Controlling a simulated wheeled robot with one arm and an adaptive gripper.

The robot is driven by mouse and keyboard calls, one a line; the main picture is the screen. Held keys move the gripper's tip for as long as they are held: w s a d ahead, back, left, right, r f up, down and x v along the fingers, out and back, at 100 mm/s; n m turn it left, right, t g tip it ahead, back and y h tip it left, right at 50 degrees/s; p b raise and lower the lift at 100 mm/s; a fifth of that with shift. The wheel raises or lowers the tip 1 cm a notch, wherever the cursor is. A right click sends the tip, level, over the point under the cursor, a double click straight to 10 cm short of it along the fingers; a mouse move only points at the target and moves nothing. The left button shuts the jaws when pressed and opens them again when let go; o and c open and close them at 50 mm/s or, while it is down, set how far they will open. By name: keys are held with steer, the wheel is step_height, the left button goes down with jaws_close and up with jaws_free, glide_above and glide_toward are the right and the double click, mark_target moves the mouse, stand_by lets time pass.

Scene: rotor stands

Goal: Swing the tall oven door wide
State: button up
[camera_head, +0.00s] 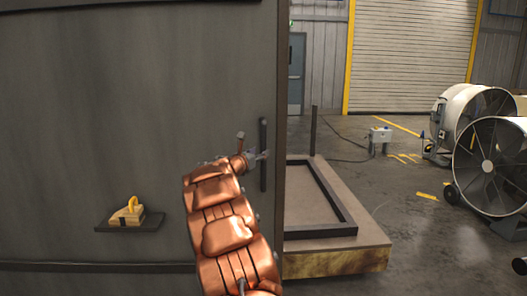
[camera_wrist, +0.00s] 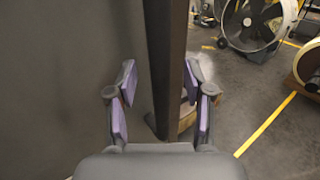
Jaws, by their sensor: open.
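The tall oven door (camera_head: 120,110) is a broad dark grey panel filling the left of the head view; it also fills the left of the wrist view (camera_wrist: 50,70). A vertical black bar handle (camera_head: 263,135) stands near its right edge. My gripper (camera_head: 258,157) is at the lower half of the handle, its arm reaching up from below. In the wrist view, the open fingers with purple pads (camera_wrist: 162,85) stand on either side of the dark handle bar (camera_wrist: 165,60). The left pad shows a gap to the bar; the right finger is close to it, contact unclear.
A small shelf (camera_head: 130,224) with a yellow-handled block (camera_head: 127,212) juts from the panel. A low platform (camera_head: 340,250) with a black frame and post lies right of the door edge. Large drum fans (camera_head: 487,165) stand far right. Open floor lies between.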

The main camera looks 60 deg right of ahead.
mark_target(262, 151)
steer(key=shift+w+d, duration=0.2)
steer(key=shift+d, duration=1.75)
jaws_close()
